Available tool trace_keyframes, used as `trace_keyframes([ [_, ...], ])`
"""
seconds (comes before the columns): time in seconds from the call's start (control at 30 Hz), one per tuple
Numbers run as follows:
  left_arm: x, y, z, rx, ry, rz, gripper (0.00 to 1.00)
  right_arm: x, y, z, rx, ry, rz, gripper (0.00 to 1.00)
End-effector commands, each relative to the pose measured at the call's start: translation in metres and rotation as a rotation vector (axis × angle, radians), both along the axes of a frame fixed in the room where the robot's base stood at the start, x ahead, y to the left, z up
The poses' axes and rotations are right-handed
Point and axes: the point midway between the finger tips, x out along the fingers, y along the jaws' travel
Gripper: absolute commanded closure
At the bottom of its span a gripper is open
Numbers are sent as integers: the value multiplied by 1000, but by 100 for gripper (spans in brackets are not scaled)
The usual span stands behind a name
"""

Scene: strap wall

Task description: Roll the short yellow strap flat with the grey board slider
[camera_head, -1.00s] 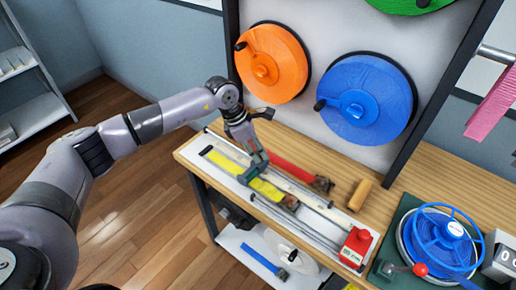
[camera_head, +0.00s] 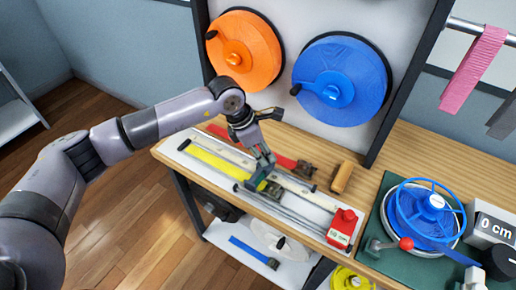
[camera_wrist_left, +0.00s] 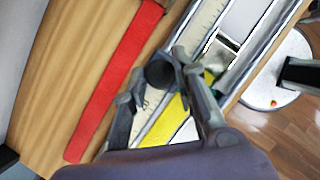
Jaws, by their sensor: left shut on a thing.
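The short yellow strap (camera_head: 214,165) lies along the pale board (camera_head: 172,152) on the bench, with its dark metal buckle (camera_head: 274,190) at the right end. My left gripper (camera_head: 262,172) is shut on the grey board slider (camera_head: 258,180), which sits across the strap close to the buckle. The strap left of the slider looks flat. In the left wrist view the yellow strap (camera_wrist_left: 176,116) runs between the fingers, and a dark round knob (camera_wrist_left: 160,72) shows by the fingertips. The fingers hide part of the slider. My right gripper is not in view.
A red strap (camera_head: 270,153) lies behind the board, with a wooden handle (camera_head: 342,177) to its right. A red block (camera_head: 342,226) stands at the board's right end. A winder with a blue wheel (camera_head: 428,208) stands further right. Orange (camera_head: 244,50) and blue (camera_head: 340,80) reels hang behind.

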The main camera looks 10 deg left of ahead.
Motion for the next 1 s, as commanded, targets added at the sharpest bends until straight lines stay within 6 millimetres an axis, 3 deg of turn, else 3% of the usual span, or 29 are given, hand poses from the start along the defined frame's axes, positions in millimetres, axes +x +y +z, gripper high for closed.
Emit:
trace_keyframes([
  [0.1, 0, 0, 0, 0, 0, -1, 100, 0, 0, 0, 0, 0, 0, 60],
  [0.13, 0, 0, 0, 0, 0, -1, 72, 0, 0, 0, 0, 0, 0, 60],
  [0.4, 0, 1, 0, 0, 0, 0, 55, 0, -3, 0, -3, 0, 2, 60],
  [0.77, 0, 2, 4, 0, -2, 1, 55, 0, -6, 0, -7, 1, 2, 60],
  [1.0, -6, 17, 42, 0, -5, 1, 55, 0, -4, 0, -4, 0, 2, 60],
])
